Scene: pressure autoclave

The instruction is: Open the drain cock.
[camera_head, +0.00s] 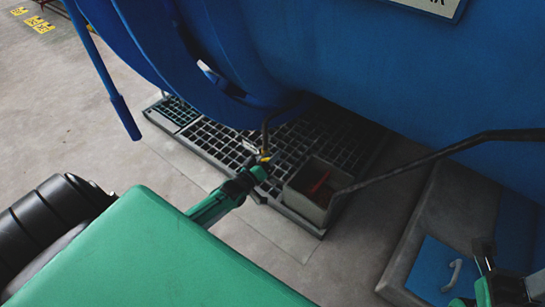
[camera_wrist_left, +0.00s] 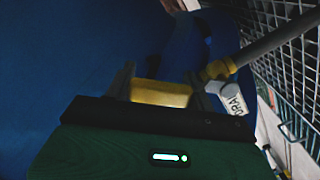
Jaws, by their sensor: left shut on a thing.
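The drain cock (camera_head: 265,155) is a small brass-yellow fitting at the low end of a thin pipe under the blue vessel. In the left wrist view its yellow handle (camera_wrist_left: 162,93) lies between my fingers, and the brass body (camera_wrist_left: 217,70) sits to the right on a grey pipe. My left gripper (camera_head: 262,170) is shut on the handle, and it also shows in the left wrist view (camera_wrist_left: 160,90). The fingers hide part of the handle. My right gripper (camera_head: 490,268) is partly in view at the lower right, and its jaw state is unclear.
A white lettered tag (camera_wrist_left: 233,98) hangs beside the cock. A floor grating (camera_head: 215,140) lies below, with a grey open box (camera_head: 308,205) on its right. The blue vessel (camera_head: 370,85) fills the space above. A dark pipe (camera_head: 430,158) runs right. Open floor (camera_head: 85,100) lies left.

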